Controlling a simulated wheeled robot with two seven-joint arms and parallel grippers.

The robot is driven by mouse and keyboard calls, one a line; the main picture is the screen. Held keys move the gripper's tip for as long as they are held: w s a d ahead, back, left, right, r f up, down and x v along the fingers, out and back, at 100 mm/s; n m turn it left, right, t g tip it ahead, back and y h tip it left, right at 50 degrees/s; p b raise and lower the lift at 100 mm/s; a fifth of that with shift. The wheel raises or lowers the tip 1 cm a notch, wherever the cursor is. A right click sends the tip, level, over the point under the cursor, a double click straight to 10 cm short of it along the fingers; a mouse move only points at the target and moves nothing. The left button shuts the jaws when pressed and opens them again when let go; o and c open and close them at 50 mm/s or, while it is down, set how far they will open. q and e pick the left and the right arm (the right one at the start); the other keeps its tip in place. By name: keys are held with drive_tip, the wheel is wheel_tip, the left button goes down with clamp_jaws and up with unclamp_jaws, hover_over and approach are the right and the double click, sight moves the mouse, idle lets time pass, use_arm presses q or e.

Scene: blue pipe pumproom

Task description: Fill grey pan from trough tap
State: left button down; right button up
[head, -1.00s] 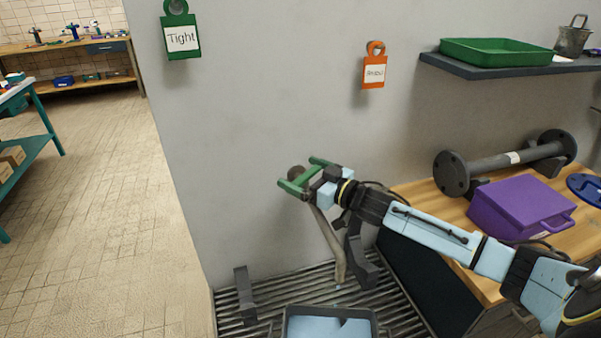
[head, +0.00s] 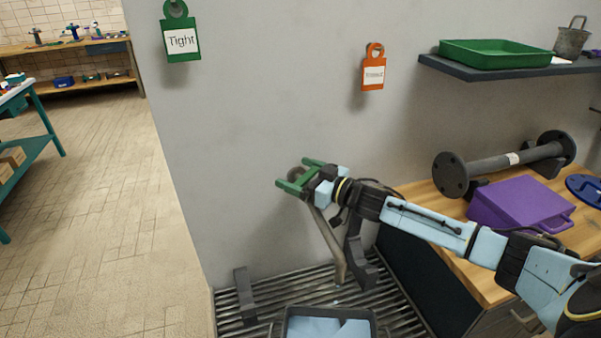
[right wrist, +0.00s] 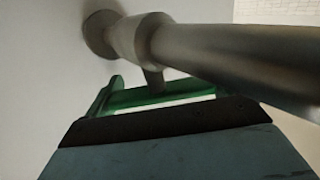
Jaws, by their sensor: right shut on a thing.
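The tap's spout pipe (head: 328,240) slants down from the wall, its open end over the grating of the trough. It shows large in the right wrist view (right wrist: 235,55). My right gripper (head: 298,178), with green fingers, is at the tap's upper end by the wall. It is shut on the tap handle, a short stub (right wrist: 154,80) seen between the fingers in the right wrist view; the fingers hide much of it. The grey pan (head: 374,318) stands below the spout, cut off by the bottom edge, with pale blue inside. A small bluish spot shows at the spout end. My left gripper is out of view.
Dark brackets (head: 244,295) and (head: 360,262) rise from the trough grating (head: 262,322). A wooden bench to the right holds a purple box (head: 515,203) and a flanged pipe (head: 495,163). Green and orange tags hang on the wall. Open floor lies left.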

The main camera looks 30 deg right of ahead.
drive_tip(key=shift+n+g+y, duration=0.3)
drive_tip(key=shift+y, duration=0.1)
drive_tip(key=o, duration=0.7)
drive_tip(key=v, duration=1.3)
drive_tip(key=shift+s+p, duration=0.2)
drive_tip(key=shift+p, duration=0.2)
